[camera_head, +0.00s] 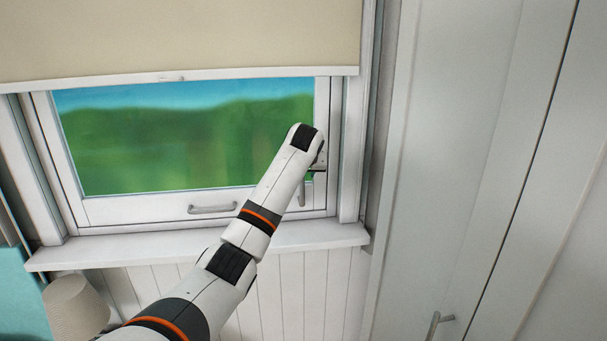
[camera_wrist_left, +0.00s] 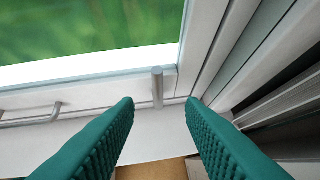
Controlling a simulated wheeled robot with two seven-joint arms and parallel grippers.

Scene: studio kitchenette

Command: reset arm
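My left arm reaches up from the bottom of the head view to the lower right corner of the window. In the wrist view my left gripper (camera_wrist_left: 160,103) is open, with its two teal ribbed fingers apart and nothing held. A short upright metal handle (camera_wrist_left: 158,87) on the window frame shows ahead of the gap between the fingertips; I cannot tell how far off it is. The handle also shows in the head view (camera_head: 302,193), beside my wrist. My fingers are mostly hidden by the arm there. My right gripper is out of view.
The window frame (camera_head: 140,209) has a horizontal bar handle (camera_head: 212,209) below the glass. A beige blind (camera_head: 180,35) hangs above, and a white sill (camera_head: 120,251) juts out below. A tall pale cabinet (camera_head: 470,150) stands at the right. A lampshade (camera_head: 75,305) is at lower left.

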